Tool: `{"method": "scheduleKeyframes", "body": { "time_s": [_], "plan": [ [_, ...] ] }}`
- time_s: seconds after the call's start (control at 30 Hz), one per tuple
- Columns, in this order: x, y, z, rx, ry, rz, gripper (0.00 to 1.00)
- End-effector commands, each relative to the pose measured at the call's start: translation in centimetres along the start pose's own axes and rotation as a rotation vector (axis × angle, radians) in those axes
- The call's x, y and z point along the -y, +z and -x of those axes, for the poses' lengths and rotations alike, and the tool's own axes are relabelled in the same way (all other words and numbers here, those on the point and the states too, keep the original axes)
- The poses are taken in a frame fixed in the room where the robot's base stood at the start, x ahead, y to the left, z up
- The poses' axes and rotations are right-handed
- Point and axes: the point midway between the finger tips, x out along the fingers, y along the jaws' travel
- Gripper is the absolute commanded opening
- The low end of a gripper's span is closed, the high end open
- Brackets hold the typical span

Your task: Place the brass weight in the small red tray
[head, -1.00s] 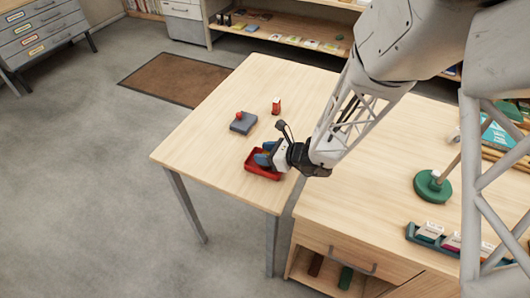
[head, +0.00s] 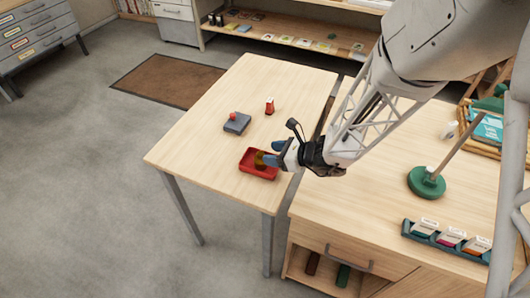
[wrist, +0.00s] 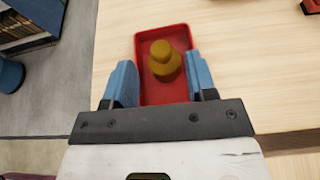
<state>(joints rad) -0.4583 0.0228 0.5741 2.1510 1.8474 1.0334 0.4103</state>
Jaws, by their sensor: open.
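The small red tray (head: 246,168) lies on the light wooden table near its front right edge. The brass weight (head: 260,158) is in the tray; in the wrist view the weight (wrist: 163,60) stands inside the tray's walls, and the tray (wrist: 148,38) shows around it. My gripper (head: 268,160) is at the tray's right side. In the wrist view my gripper (wrist: 163,82) is open, with its blue fingers apart and the weight just beyond and between their tips. Clear gaps show between the weight and both fingers.
A dark grey block with a red knob (head: 236,124) and a small red object (head: 270,105) stand farther back on the table. A second desk to the right holds a green lamp base (head: 426,183) and a card rack (head: 446,238). The table's left part is clear.

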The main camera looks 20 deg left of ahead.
Motion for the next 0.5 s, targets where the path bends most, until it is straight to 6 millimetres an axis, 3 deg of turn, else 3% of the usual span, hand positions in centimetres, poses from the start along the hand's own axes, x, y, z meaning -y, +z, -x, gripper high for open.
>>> {"method": "scheduleKeyframes", "body": {
  "time_s": [0.3,0.5],
  "plan": [
    [0.1,0.1,4.1,0.002,-0.003,0.001,0.52],
    [0.0,0.0,5.8,0.001,-0.002,-0.001,0.52]
  ]
}}
